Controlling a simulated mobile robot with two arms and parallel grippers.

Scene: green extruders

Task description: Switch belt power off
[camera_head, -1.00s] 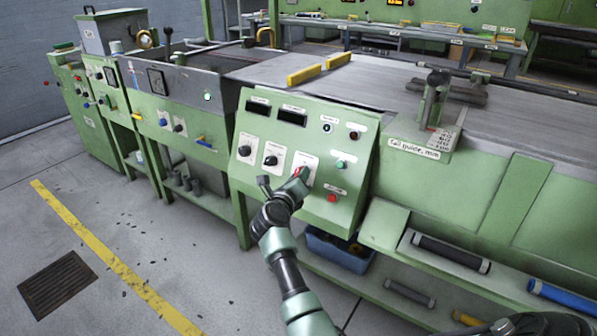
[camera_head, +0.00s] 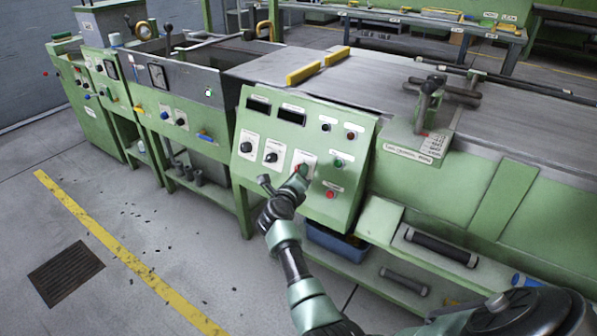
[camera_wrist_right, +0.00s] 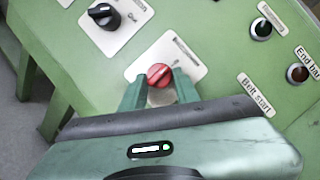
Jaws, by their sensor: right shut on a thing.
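The green control panel (camera_head: 300,160) faces me, with dark displays, two black knobs, buttons and a red rotary switch. The red switch (camera_wrist_right: 159,74) sits on a white plate in the right wrist view; the plate's lettering is too blurred to read. My right gripper (camera_head: 298,180) reaches the panel from below and covers most of this switch in the head view. In the right wrist view, its green fingers (camera_wrist_right: 159,90) stand on both sides of the red switch, shut on it. My left gripper is not in view.
A black knob (camera_wrist_right: 103,15) is at upper left in the right wrist view. A "Belt start" label (camera_wrist_right: 256,93) and buttons lie to the right. A red button (camera_head: 330,194) is right of my gripper. A blue bin (camera_head: 335,243) is under the panel.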

